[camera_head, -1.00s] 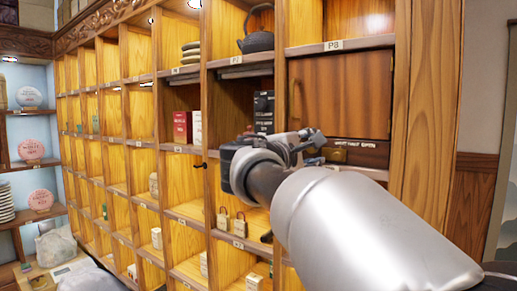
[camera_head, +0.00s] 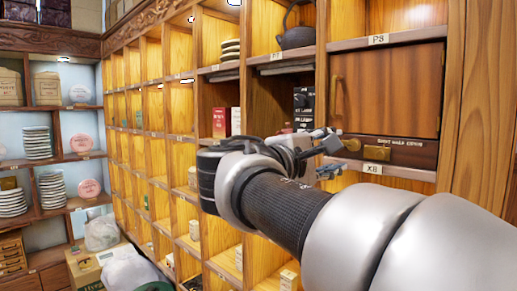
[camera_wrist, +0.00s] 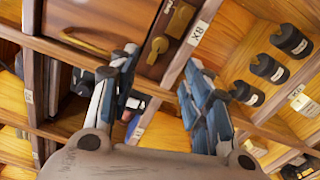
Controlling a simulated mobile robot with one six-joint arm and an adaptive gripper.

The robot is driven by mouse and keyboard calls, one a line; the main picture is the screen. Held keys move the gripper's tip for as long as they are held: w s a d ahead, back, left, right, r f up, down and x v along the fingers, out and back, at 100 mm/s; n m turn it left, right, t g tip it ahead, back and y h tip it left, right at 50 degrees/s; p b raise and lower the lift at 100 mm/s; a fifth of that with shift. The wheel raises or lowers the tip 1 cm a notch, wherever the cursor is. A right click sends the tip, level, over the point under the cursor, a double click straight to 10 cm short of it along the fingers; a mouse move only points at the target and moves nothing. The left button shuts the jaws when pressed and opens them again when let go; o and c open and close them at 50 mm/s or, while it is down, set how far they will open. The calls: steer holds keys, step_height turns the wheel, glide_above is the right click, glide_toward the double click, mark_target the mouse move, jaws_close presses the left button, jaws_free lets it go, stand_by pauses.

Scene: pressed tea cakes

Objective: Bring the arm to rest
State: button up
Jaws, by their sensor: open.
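My gripper (camera_head: 328,155) is open at the end of my outstretched arm, in front of the right part of the cubby wall. In the wrist view its two fingers (camera_wrist: 160,68) stand apart with nothing between them. Behind the fingers is a closed wooden door (camera_head: 390,92) under the P8 label, with a long brass handle (camera_head: 338,100). The handle also shows in the wrist view (camera_wrist: 86,43). Below the door are a brass knob (camera_head: 351,145) and a brass plate (camera_head: 407,153). I cannot tell whether a finger touches the wood.
A cubby wall (camera_head: 165,147) holds a dark teapot (camera_head: 297,30), a red box (camera_head: 220,122) and a black box (camera_head: 303,102). Stacked plates (camera_head: 37,142) stand on the left shelves. Dark jars (camera_wrist: 290,40) sit beside the right finger. Wrapped bundles (camera_head: 127,268) lie at lower left.

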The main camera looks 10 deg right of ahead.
steer(key=shift+s+a, duration=0.2)
steer(key=shift+s, duration=0.05)
steer(key=s+d+f+m+g+y+b, duration=0.15)
steer(key=s+f, duration=0.25)
steer(key=f, duration=0.4)
steer(key=s+d+f+m+g+y+b, duration=0.1)
steer(key=s+f+g+y+b, duration=0.15)
steer(key=s+f, duration=0.45)
steer(key=s+d+f+m+g+y+b, duration=0.1)
steer(key=s+f+y, duration=0.1)
steer(key=f, duration=0.8)
steer(key=s+a+f+m+y+b, duration=0.1)
steer(key=s+a+f+m+y, duration=0.1)
steer(key=f, duration=0.5)
steer(key=s+a+f+m+g+y+b, duration=0.1)
steer(key=s+a+f+m+y+b, duration=0.1)
steer(key=s+a+f, duration=0.3)
steer(key=s+a+f+m+y+b, duration=0.1)
steer(key=s+a+f+m+y, duration=0.1)
steer(key=s+f, duration=0.4)
step_height(320, 180, down, 3)
steer(key=shift+s+a+r+y, duration=0.15)
steer(key=shift+s+a+y, duration=0.15)
steer(key=shift+a+y, duration=0.7)
steer(key=shift+d+m, duration=0.15)
steer(key=shift+m, duration=0.1)
steer(key=shift+c, duration=0.5)
